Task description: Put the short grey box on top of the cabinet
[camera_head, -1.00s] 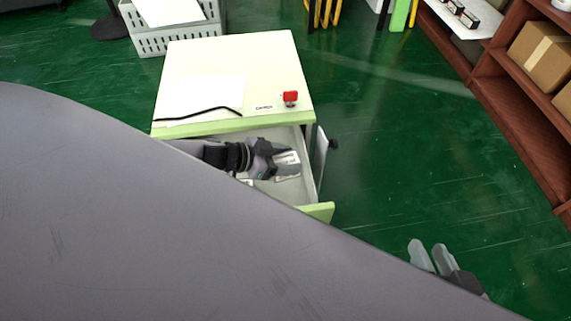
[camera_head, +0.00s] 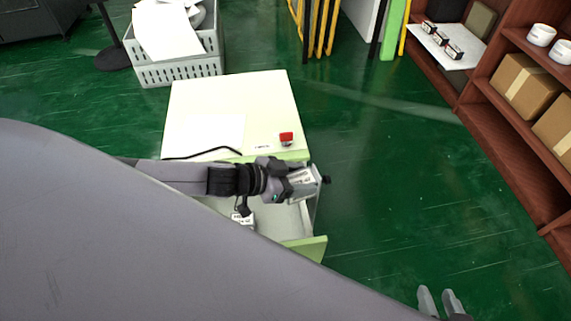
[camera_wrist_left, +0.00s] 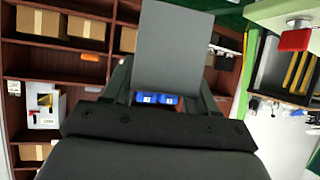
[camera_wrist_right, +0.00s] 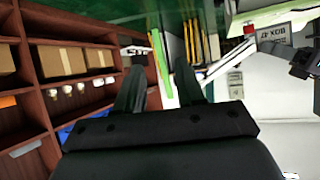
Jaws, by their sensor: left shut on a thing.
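The grey box (camera_head: 303,180) is in my left gripper (camera_head: 297,184), over the right side of the open drawer. In the left wrist view the box shows as a plain grey face (camera_wrist_left: 175,50) between the fingers. The right wrist view shows its lettered side (camera_wrist_right: 274,35). The cabinet (camera_head: 235,105) has a cream top with a green front edge, just behind the gripper. My right gripper (camera_head: 442,302) is open and empty over the floor at lower right; its spread fingers show in the right wrist view (camera_wrist_right: 160,88).
Another labelled box (camera_head: 242,219) lies in the drawer, whose green front (camera_head: 308,247) is pulled out. A brown shelf (camera_head: 510,130) stands right; a grey crate (camera_head: 180,72) stands behind.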

